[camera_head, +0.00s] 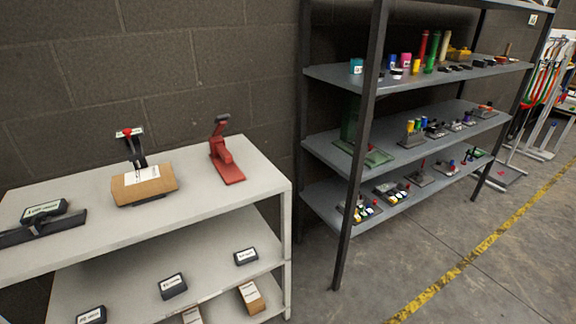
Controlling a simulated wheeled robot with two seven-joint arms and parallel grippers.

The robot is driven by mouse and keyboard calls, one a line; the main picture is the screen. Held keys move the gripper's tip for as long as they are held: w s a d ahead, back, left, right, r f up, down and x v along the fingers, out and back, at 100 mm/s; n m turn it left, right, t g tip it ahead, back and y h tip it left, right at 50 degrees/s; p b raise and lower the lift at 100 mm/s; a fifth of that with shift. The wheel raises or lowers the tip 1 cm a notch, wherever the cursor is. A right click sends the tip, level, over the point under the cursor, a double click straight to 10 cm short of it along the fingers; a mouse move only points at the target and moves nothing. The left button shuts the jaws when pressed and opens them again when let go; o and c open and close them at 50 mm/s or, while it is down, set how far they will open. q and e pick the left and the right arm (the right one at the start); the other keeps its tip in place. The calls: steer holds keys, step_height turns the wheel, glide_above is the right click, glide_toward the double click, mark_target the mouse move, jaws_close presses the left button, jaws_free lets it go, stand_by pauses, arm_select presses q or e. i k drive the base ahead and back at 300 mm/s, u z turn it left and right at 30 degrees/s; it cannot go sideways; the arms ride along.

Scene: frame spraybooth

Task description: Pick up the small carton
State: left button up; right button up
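A small brown carton (158,187) with a white label on its top sits on the top surface of the grey shelf unit (222,232) at the left. It stands near the middle of that surface, in front of a black upright device (136,150) with a red tip. The carton partly hides the foot of this device. Two other brown cartons are low on the same unit: one (252,298) at the right, and one (192,316) cut off by the bottom edge. Neither of my grippers shows in the head view.
A red stand (226,165) with a black head is right of the carton. A black bar-like object (42,231) and a labelled dark box (45,211) are at the left. Labelled dark boxes (172,286) sit below. A dark-framed rack (352,200) holds many small items; bare floor (430,250) lies before it.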

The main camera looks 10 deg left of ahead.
mark_target(130, 187)
steer(key=u, duration=1.25)
